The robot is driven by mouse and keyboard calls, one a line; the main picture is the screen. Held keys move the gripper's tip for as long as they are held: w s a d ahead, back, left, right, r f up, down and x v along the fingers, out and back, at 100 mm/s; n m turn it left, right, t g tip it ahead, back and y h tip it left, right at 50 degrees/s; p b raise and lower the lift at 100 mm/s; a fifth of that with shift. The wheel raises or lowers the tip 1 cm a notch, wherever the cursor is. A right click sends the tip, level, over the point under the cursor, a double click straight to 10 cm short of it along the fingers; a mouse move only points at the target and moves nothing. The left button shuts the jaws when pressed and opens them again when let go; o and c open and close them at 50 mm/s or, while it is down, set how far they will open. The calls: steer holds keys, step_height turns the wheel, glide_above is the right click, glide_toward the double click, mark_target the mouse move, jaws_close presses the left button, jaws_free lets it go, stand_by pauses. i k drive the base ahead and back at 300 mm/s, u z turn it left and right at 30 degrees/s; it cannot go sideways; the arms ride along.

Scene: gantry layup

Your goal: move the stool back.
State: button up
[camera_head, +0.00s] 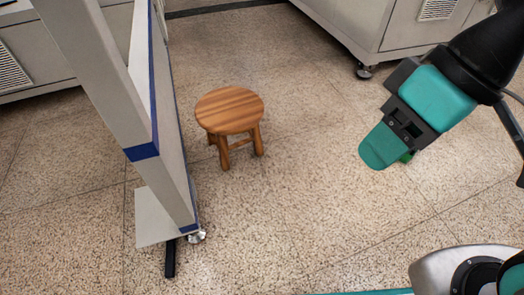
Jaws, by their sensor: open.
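A small round wooden stool (229,110) stands upright on the speckled floor, left of the picture's middle. It has a striped brown seat and short wooden legs. My gripper (384,150) is at the right, in the air and well apart from the stool. It has teal finger parts and a dark body, and it is open with nothing seen in it. One finger mostly hides the other, which shows only as a small green edge.
A tall grey panel frame (168,190) with blue edging and a caster stands close to the stool's left. A grey cabinet on casters (350,28) is at the back right. More cabinet (55,45) shows at the back left. The floor (300,190) between stool and gripper is clear.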

mark_target(223, 112)
steer(key=u, duration=1.4)
steer(key=i, duration=0.4)
steer(key=z, duration=1.75)
steer(key=i, duration=0.15)
steer(key=z, duration=1)
